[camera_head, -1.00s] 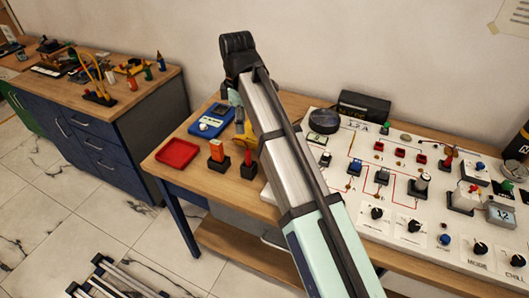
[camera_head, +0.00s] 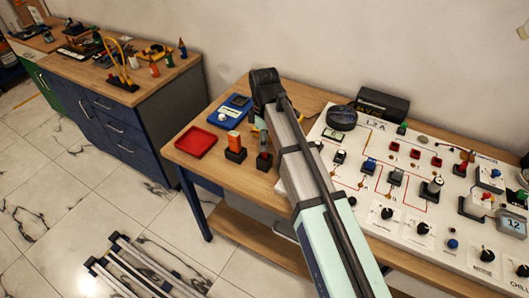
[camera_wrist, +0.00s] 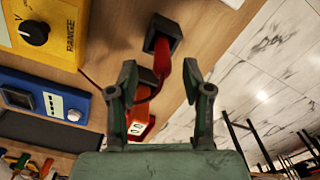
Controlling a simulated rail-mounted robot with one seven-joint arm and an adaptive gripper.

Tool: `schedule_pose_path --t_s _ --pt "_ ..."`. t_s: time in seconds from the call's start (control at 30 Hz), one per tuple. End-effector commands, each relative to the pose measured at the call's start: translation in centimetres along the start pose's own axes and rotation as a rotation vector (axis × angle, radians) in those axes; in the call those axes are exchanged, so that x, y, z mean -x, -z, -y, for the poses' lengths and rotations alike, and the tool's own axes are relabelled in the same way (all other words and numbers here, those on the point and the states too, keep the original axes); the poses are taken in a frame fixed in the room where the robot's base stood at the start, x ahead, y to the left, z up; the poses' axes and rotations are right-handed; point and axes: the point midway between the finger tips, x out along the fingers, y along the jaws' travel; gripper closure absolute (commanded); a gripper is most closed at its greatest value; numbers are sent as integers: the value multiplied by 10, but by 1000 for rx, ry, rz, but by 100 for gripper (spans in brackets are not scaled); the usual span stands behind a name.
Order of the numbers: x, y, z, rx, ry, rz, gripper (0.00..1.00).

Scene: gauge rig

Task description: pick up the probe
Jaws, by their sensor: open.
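The probe is a red rod (camera_wrist: 163,78) standing in a black square holder (camera_wrist: 163,35) on the wooden bench. A thin dark red lead curves from it. In the head view its holder (camera_head: 264,162) is at the bench's front, partly behind my arm. My gripper (camera_wrist: 161,82) is open in the wrist view, with one finger on each side of the probe's red part. I cannot tell whether either finger touches it. In the head view my gripper is mostly hidden by my arm.
An orange block with a white label (camera_head: 234,138) stands in a second black holder close by. A red tray (camera_head: 196,142), a blue meter (camera_head: 230,110) and a yellow range meter (camera_wrist: 45,25) are near. The white gauge panel (camera_head: 345,200) fills the bench's right.

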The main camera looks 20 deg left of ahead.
Motion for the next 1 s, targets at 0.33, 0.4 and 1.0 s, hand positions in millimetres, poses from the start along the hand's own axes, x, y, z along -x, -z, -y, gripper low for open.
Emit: schedule_pose_path --t_s 0.33,0.4,1.0 --pt "-22 -2 3 0 2 1 50" --pt "-30 -2 4 0 3 1 50" --pt "-53 -2 3 0 -1 0 82"
